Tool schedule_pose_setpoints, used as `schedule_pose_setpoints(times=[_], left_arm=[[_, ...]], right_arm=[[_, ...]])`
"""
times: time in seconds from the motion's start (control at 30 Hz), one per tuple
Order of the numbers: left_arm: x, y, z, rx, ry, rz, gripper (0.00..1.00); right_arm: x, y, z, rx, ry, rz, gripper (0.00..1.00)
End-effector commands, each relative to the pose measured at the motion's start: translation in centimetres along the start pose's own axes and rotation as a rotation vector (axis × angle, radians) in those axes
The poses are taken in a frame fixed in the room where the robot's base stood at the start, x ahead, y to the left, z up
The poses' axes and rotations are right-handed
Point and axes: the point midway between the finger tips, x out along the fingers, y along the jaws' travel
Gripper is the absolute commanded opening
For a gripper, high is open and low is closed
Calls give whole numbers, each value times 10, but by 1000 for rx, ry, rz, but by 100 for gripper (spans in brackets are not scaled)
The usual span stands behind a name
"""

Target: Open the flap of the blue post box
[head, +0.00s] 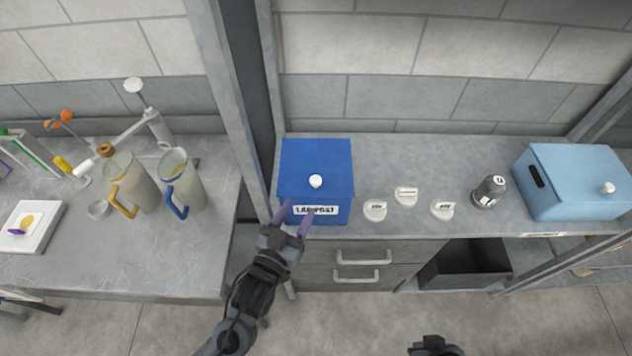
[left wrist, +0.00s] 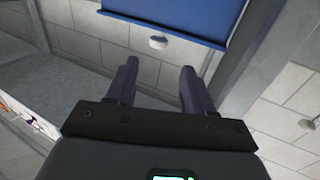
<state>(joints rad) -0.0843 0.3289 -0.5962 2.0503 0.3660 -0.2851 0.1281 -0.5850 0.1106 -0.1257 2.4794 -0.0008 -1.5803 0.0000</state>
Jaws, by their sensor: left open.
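The blue post box (head: 300,168) stands on the grey counter in the head view, with a label on its front and a white knob (head: 315,181) on its flap. The flap looks shut. My left gripper (head: 296,211) is open and empty at the front left of the box, its purple fingers overlapping the box's front in the picture; I cannot tell if they touch it. In the left wrist view the blue flap (left wrist: 180,15) and white knob (left wrist: 158,42) show just beyond the open fingers. A dark part of my right gripper (head: 435,346) shows at the bottom edge; its fingers are not clear.
Several white round lids (head: 375,210) and a grey bottle (head: 489,191) stand right of the box. A light blue box (head: 575,180) stands farther right. A grey post (head: 235,90) rises left of the box. Jugs (head: 182,185) stand on the left bench.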

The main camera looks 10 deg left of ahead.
Motion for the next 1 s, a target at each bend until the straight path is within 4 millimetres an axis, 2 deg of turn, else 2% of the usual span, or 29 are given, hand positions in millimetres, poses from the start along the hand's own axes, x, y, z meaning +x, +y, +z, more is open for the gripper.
schedule_pose_setpoints(times=[0.6,0.8,1.0], left_arm=[[87,1,-2,0,2,1,52],[101,1,-1,0,2,1,52],[104,1,-2,0,2,1,52]], right_arm=[[-5,6,-3,-10,4,17,0],[-6,6,-3,-9,4,16,0],[-6,6,-4,-6,5,13,0]])
